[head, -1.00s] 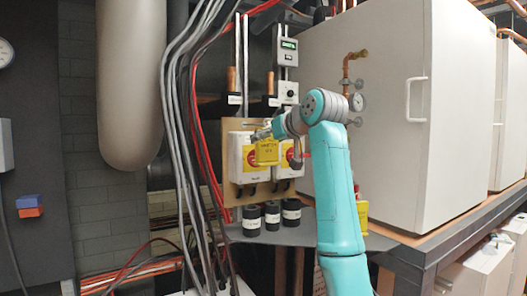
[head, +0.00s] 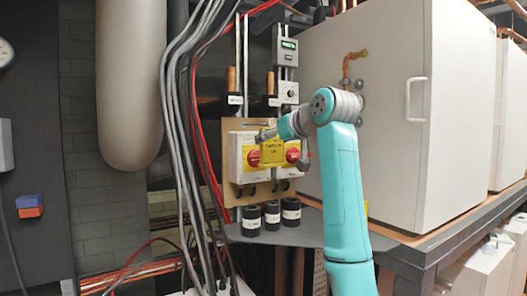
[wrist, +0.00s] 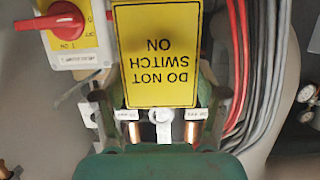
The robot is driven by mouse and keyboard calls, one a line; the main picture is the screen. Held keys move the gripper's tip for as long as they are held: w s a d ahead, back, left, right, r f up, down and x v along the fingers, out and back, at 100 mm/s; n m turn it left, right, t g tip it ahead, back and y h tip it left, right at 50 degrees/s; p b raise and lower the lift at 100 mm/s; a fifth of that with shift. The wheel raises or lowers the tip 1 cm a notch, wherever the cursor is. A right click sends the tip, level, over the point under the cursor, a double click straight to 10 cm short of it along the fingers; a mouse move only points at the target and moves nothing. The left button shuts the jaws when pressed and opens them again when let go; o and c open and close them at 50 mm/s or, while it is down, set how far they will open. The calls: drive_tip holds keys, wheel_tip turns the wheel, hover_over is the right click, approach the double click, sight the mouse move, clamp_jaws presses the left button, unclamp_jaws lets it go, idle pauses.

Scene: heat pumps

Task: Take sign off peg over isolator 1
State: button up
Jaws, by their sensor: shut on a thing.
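The yellow sign (wrist: 156,55) reads "DO NOT SWITCH ON" and appears upside down in the wrist view. My gripper (wrist: 160,98) is shut on it, with a finger at each side of its near end. In the head view the sign (head: 273,152) hangs below my gripper (head: 267,134), in front of the gap between two isolators. The left isolator (head: 236,160) and the right isolator (head: 292,168) each have a red knob on yellow. An isolator knob (wrist: 62,20) shows at the wrist view's top left. The peg cannot be made out.
Grey and red cables (head: 188,120) run down left of the isolator board. Several black cylinders (head: 251,222) stand on the shelf below.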

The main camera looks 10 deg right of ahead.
sight(274, 142)
drive_tip(key=shift+s+d, duration=0.25)
drive_tip(key=shift+s, duration=0.55)
drive_tip(key=shift+s+d, duration=0.25)
drive_tip(key=shift+s, duration=0.55)
